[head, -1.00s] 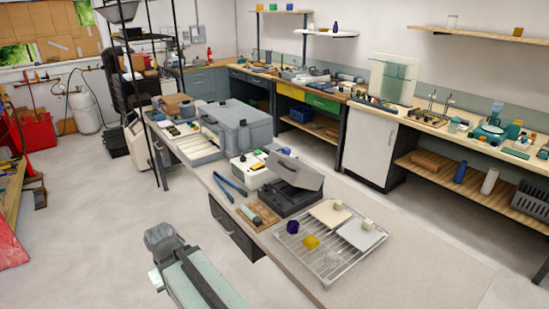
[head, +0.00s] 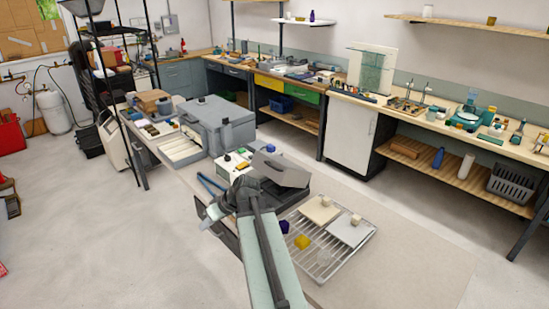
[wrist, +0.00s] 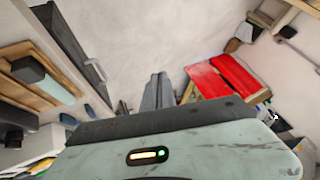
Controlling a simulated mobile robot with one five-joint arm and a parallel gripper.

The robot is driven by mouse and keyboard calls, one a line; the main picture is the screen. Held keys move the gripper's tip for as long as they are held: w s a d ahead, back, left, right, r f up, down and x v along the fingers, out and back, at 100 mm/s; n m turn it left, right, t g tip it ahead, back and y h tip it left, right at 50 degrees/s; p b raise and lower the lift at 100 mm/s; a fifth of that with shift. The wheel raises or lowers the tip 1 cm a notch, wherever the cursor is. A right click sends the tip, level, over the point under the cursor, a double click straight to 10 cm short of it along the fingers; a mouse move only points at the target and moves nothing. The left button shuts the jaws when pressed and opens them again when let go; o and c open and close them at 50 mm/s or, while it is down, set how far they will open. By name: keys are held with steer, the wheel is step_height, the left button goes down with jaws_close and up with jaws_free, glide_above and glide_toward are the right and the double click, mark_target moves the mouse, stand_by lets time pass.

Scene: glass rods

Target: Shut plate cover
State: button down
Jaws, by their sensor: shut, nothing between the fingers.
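The plate cover is a grey lid (head: 279,168) tilted up on a dark box-like plate unit on the bench. My arm reaches up in front of the bench, and my gripper (head: 208,217) points left and down, just left of the unit and apart from the lid. In the wrist view my gripper's fingers (wrist: 157,92) are together and empty, with bare floor beyond them. The lid cannot be made out in the wrist view.
A wire rack (head: 322,262) with pale slabs and small coloured blocks stands right of the unit. A white device (head: 232,166) and blue tongs (head: 211,186) lie behind and left. Floor left of the bench is clear.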

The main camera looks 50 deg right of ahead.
steer(key=s+d+r+m+t+h+p, duration=0.15)
steer(key=s+d+r+t, duration=0.35)
steer(key=d, duration=0.6)
steer(key=s+d+r+t+h, duration=0.1)
steer(key=s+d+r+h, duration=0.15)
steer(key=d+r, duration=0.6)
steer(key=s+d+r+t+h+p, duration=0.1)
steer(key=s+d+r+t+h, duration=0.2)
steer(key=d, duration=1)
steer(key=shift+y, duration=0.8)
steer(key=x, duration=0.3)
steer(key=b+x, duration=0.1)
steer(key=x, duration=0.2)
steer(key=b+x, duration=0.1)
steer(key=x, duration=0.2)
steer(key=shift+w+d+f, duration=0.15)
steer(key=shift+f, duration=0.25)
step_height(320, 180, down, 3)
steer(key=b, duration=0.3)
steer(key=shift+f+b, duration=0.45)
steer(key=shift+b, duration=0.05)
steer(key=shift+r, duration=0.1)
